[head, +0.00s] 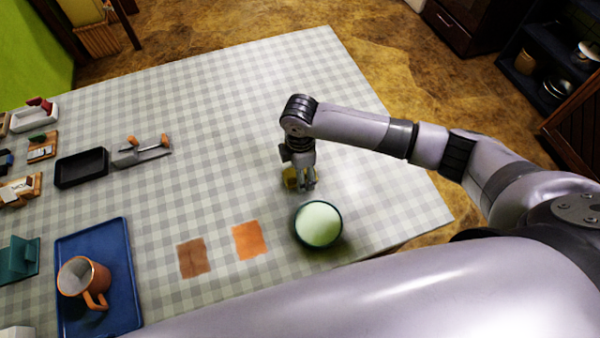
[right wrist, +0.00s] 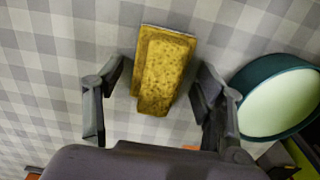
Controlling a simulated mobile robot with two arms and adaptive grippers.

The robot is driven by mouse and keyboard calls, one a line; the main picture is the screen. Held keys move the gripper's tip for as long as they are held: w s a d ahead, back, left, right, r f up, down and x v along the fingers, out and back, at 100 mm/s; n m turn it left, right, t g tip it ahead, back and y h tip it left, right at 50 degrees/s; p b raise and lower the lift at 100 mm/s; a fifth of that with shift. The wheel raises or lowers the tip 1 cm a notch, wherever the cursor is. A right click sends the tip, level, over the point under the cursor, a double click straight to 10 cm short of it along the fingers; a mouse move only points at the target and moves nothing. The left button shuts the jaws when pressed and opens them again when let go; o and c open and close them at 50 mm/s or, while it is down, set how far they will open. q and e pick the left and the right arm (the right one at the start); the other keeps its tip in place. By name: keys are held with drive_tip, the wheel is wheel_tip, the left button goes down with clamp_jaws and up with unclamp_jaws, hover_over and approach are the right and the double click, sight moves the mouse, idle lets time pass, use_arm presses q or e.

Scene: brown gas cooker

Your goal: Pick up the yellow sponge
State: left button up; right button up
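The yellow sponge (right wrist: 165,72) lies on the checked tablecloth. In the right wrist view it sits between the two fingers of my right gripper (right wrist: 160,84), with visible gaps on both sides. In the head view the sponge (head: 290,178) is partly hidden behind my right gripper (head: 306,186), which points down over it near the table's right side. The right gripper is open and holds nothing. My left gripper is not in view.
A dark green bowl (head: 318,224) with a pale inside stands close to the right gripper. An orange square (head: 249,240) and a brown square (head: 193,257) lie to its left. A blue tray (head: 122,252) with an orange mug (head: 80,277) is further left. The table's middle is clear.

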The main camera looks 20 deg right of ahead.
drive_tip(key=c, duration=0.8)
drive_tip(key=shift+r, duration=0.15)
drive_tip(key=shift+c, duration=0.2)
